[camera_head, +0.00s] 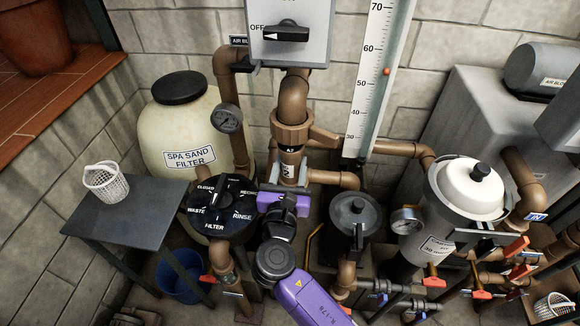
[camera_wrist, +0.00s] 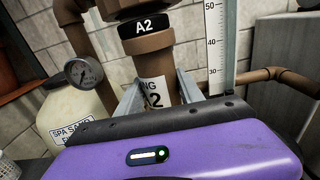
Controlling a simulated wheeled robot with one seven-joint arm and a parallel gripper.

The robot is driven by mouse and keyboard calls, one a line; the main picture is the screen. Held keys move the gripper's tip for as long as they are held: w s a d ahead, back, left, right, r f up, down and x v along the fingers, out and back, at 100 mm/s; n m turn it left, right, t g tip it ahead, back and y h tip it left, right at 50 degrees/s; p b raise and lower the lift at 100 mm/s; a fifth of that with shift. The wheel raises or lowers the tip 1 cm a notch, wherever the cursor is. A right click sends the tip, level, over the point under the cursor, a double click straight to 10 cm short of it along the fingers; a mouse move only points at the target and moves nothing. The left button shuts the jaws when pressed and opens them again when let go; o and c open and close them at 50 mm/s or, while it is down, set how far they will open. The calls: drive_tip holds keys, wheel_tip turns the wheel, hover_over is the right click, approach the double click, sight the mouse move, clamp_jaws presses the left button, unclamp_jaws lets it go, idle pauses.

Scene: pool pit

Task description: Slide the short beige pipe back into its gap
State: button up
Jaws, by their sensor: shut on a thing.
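The short beige pipe shows as a brown-tan upright piece with a white label ending in "2" (camera_head: 288,171); the wrist view shows its label (camera_wrist: 153,92) up close. My gripper (camera_head: 286,188) is shut on this pipe, its grey fingers (camera_wrist: 159,96) on either side. Directly above is a fixed pipe stub with a black "A2" band (camera_wrist: 139,27) and, higher, a large brown union nut (camera_head: 292,131). The held pipe looks nearly in line below the stub. Its lower end is hidden behind my purple gripper body, so I cannot tell how it is seated.
Left of the gripper are a black multiport valve (camera_head: 226,196) and a pressure gauge (camera_head: 228,119). Right stand a dark lidded strainer (camera_head: 354,215) and a white-lidded canister (camera_head: 469,188). A tall scale board (camera_head: 372,75) rises behind. A table (camera_head: 140,213) with a white basket is at left.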

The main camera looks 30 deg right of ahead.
drive_tip(key=shift+w+d, duration=0.35)
drive_tip(key=shift+w, duration=0.05)
drive_tip(key=shift+w+d+r, duration=0.1)
clamp_jaws()
drive_tip(key=shift+w+d, duration=0.2)
drive_tip(key=shift+w, duration=0.1)
idle(0.5)
drive_tip(key=shift+s+d+f+p, duration=0.1)
drive_tip(key=shift+f+p, duration=0.25)
drive_tip(key=shift+p, duration=0.1)
idle(0.5)
drive_tip(key=o, duration=1.3)
unclamp_jaws()
drive_tip(key=shift+o, duration=0.5)
drive_tip(key=shift+a, duration=0.2)
